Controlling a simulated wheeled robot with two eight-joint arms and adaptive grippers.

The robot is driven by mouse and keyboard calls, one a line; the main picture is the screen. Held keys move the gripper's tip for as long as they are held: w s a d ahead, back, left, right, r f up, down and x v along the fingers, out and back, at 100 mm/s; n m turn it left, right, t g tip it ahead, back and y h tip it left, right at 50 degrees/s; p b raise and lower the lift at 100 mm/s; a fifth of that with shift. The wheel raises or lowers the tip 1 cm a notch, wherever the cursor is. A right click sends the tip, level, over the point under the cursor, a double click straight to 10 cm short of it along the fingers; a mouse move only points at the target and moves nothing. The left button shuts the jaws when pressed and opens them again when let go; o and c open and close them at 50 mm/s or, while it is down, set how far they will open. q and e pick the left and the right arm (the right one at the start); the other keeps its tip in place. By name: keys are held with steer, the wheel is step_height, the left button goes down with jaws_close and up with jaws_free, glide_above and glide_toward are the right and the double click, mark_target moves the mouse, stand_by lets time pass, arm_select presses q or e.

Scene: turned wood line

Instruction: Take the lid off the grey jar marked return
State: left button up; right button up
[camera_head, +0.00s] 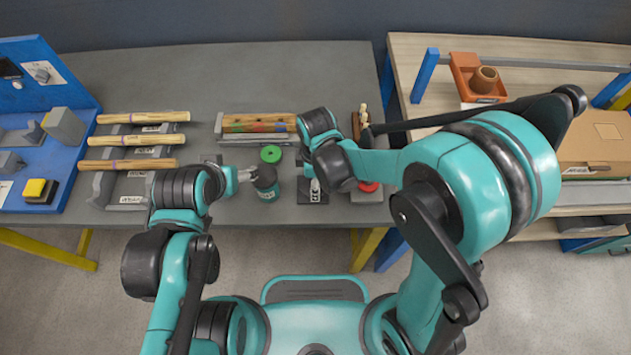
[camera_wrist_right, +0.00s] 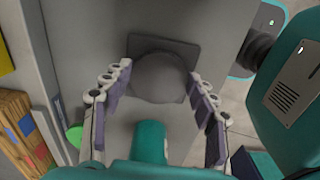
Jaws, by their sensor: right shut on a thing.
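My right gripper (camera_head: 315,185) is to the right of the jar, over a dark square plate (camera_head: 312,197) with a white label. In the right wrist view its fingers (camera_wrist_right: 158,90) are shut on a grey rounded thing (camera_wrist_right: 160,78), seen against the dark plate (camera_wrist_right: 160,43). I cannot tell whether this is a lid.
A green disc (camera_head: 271,154) lies just behind the jar. A red round thing (camera_head: 369,186) is close to my right arm. A shelf unit (camera_head: 410,100) stands at the right.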

steer(key=shift+f, duration=0.2)
steer(key=o, duration=1.3)
steer(key=shift+r, duration=0.1)
